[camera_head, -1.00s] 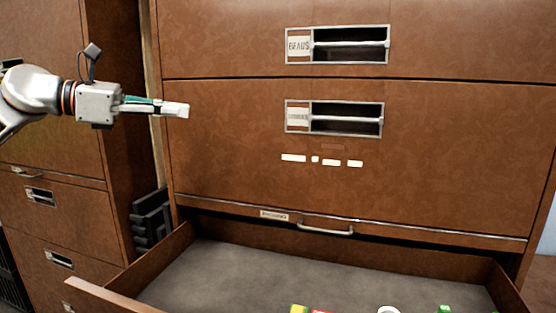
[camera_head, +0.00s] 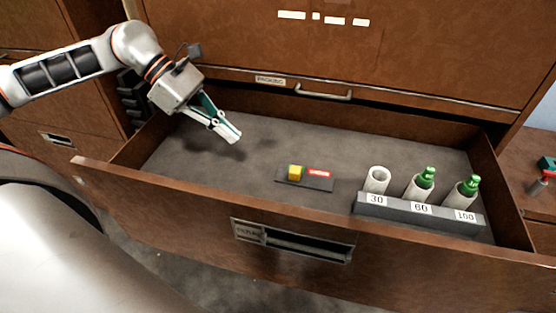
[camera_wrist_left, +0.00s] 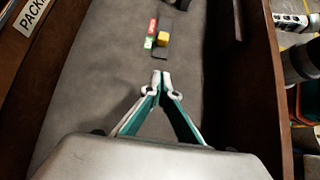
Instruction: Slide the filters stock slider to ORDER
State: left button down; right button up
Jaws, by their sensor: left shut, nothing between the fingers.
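The slider is a dark plate (camera_head: 318,184) lying on the drawer floor, with a yellow knob (camera_head: 295,172) at its left end and a red label (camera_head: 319,173) towards its right end. In the left wrist view the knob (camera_wrist_left: 161,41) sits beside a green label (camera_wrist_left: 149,42), with the red label (camera_wrist_left: 153,25) farther off. The labels' lettering is too small to read. My left gripper (camera_head: 232,139) is shut and empty inside the drawer, left of the slider and apart from it. Its fingertips (camera_wrist_left: 159,76) point towards the knob's end of the plate. My right gripper is not seen.
The open drawer (camera_head: 180,190) has raised walls around the slider. To the slider's right stands a rack (camera_head: 395,207) marked 30, 60 and 100, with three pale tubes, two holding green-topped bottles. The cabinet front (camera_head: 420,50) rises behind. The drawer floor left of the slider is clear.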

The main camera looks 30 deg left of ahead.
aim_at(295, 173)
pick_arm(q)
jog(key=x, duration=1)
jog(key=shift+w+d+r, duration=0.1)
jog(key=shift+w+d, duration=0.1)
jog(key=shift+d, duration=0.35)
jog(key=shift+w+d, duration=0.2)
jog(key=shift+d, duration=0.4)
jog(key=shift+w+d, duration=0.1)
jog(key=shift+d, duration=0.6)
